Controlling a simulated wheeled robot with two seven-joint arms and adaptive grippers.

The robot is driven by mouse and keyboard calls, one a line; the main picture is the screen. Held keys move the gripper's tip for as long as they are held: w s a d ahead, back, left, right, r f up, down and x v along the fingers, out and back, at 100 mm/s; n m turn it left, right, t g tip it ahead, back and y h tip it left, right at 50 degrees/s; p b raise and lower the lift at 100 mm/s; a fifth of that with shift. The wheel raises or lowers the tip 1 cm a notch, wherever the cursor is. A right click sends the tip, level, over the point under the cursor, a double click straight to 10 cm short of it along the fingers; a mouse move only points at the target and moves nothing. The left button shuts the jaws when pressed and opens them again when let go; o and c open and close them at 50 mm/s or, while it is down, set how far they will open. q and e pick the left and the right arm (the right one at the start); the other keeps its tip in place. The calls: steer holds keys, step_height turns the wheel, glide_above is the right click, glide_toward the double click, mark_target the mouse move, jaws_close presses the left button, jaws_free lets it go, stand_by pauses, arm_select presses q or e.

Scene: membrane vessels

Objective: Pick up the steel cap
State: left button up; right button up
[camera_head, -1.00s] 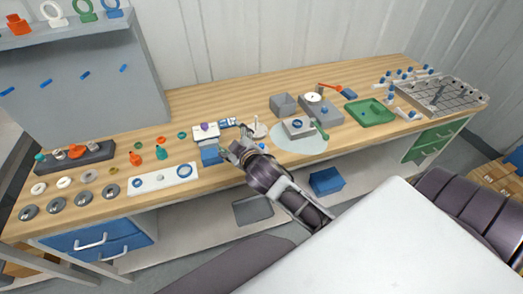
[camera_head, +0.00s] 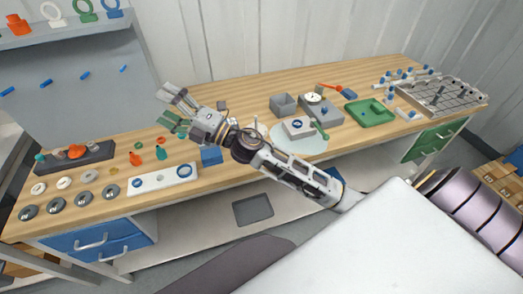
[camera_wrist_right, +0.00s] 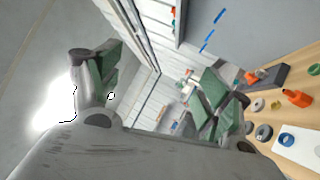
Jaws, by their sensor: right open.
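Several grey steel caps, round with dark centres, lie in a row along the front left of the bench in the head view; one steel cap (camera_head: 111,190) is at the right end of that row, beside the white plate. They stand apart on the wood. My right gripper (camera_head: 167,107) is open and empty, raised above the back of the bench and pointing left, well away from the caps. In the right wrist view its green-padded fingers (camera_wrist_right: 155,88) are spread with nothing between them. A grey ring-like piece (camera_wrist_right: 263,132) shows there near the bench edge. My left gripper is not in view.
White rings (camera_head: 38,188) lie behind the caps. A white plate (camera_head: 150,182) with a blue ring is to their right. A dark rack (camera_head: 100,150) and a grey pegboard (camera_head: 75,85) stand behind. A blue block (camera_head: 211,156) is under my right arm.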

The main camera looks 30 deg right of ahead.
steer(key=s+a+f+n+g+y, duration=0.25)
steer(key=a+f+n+g, duration=0.25)
steer(key=n+g, duration=0.7)
steer(key=d+f+n+g+h, duration=0.3)
steer(key=d+f+n+h, duration=0.25)
steer(key=f, duration=0.25)
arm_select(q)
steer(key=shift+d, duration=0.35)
arm_select(e)
steer(key=d+f+h, duration=0.1)
steer(key=d+h, duration=0.5)
steer(key=d, duration=0.7)
steer(key=w+d+f+g+h, duration=0.1)
steer(key=d+h, duration=0.5)
steer(key=d, duration=0.7)
steer(key=shift+w+d+f+g, duration=0.25)
steer(key=shift+d+f+g, duration=0.05)
steer(key=shift+f, duration=0.1)
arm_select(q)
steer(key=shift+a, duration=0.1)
